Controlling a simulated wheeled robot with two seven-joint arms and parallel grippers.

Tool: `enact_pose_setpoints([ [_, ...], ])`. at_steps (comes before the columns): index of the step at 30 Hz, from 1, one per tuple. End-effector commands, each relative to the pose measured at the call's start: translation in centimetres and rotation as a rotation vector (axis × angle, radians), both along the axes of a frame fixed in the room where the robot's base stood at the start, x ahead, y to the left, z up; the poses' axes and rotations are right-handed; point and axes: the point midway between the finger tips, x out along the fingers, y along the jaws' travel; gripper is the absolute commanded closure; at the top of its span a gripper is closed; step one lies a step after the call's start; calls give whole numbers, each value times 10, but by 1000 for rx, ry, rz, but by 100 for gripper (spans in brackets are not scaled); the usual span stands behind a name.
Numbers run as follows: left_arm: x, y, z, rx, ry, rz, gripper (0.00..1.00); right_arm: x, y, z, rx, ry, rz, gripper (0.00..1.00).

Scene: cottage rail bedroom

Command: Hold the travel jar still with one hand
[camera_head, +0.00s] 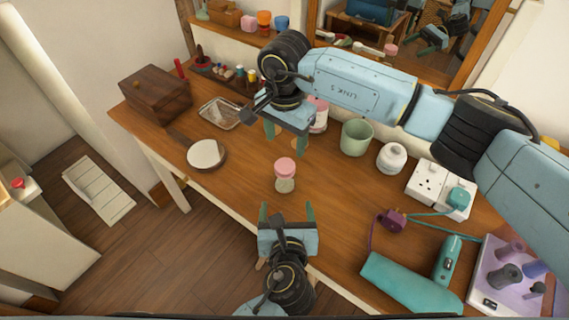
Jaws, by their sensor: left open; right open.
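The travel jar (285,183) is a small clear jar with a pale filling and a pink lid (285,166). It stands upright on the wooden table (235,190), near its front edge. My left gripper (286,210) is open, just in front of the jar, fingers pointing toward it and apart from it. My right gripper (285,145) is open and empty behind the jar, its fingers pointing down toward the table. A pink-and-white container (318,115) stands just behind my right gripper, partly hidden by it.
A green cup (356,137), a white jar (391,156) and white sockets (430,183) stand to the right. A teal hair dryer (410,287) and purple tray (480,292) lie at front right. A round white-topped item (206,154), glass tray (220,113) and wooden box (155,92) are left.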

Motion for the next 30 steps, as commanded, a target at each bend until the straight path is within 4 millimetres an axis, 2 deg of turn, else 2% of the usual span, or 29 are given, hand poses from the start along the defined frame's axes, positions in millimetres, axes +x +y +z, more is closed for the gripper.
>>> enact_pose_setpoints([
  [8, 1, 0, 0, -1, 0, 2, 22, 0, 0, 0, 2, 1, -1, 37],
  [13, 11, 0, -4, 0, -2, 1, 22, 0, 0, 0, 3, 0, -1, 37],
  [30, 104, 3, -42, -1, 0, 2, 22, 0, 1, 0, 3, 1, -1, 37],
])
